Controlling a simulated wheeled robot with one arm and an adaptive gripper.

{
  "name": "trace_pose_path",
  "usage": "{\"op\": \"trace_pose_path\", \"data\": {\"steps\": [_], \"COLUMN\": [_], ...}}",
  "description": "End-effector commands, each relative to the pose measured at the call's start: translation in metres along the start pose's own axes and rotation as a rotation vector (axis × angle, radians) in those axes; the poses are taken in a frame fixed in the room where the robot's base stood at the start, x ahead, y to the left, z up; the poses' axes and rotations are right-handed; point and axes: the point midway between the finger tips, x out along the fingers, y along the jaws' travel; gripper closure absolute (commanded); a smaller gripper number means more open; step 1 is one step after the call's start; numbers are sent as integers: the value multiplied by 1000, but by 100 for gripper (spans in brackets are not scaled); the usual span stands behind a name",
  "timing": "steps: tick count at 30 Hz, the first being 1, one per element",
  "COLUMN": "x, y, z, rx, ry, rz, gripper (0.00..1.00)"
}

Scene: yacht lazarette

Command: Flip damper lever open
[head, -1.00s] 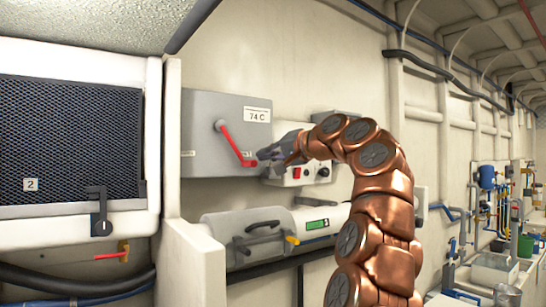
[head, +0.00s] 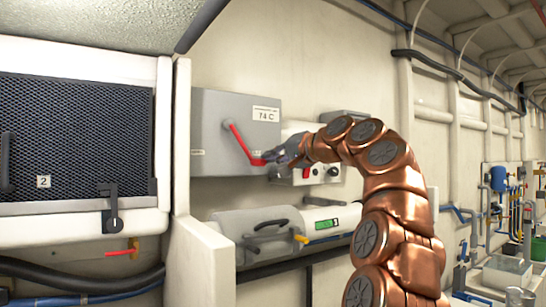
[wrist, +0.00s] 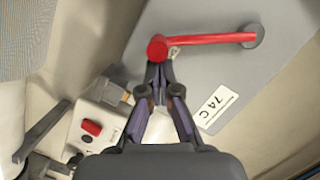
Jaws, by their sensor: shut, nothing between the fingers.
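A red lever (head: 241,143), which I take to be the damper lever, is mounted on the front of a grey box (head: 210,155). In the head view it slants from its pivot at upper left down to a knobbed end at lower right. My gripper (head: 272,157) is shut and empty, right by that end. In the wrist view the lever (wrist: 205,40) runs left from its grey pivot, and its round end lies just beyond the tips of my gripper (wrist: 159,70). I cannot tell whether they touch.
A small unit with a red switch (head: 308,172) sits right of the box. Below is a grey cylinder (head: 285,226) with black and yellow handles.

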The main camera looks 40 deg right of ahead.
Motion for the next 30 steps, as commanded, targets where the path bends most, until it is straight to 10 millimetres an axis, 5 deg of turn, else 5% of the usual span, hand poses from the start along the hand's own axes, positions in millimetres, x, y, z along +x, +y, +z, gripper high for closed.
{"op": "trace_pose_path", "data": {"steps": [30], "x": [6], "y": [3], "z": [28], "rx": [209], "ry": [-10], "rz": [-53], "gripper": [100]}}
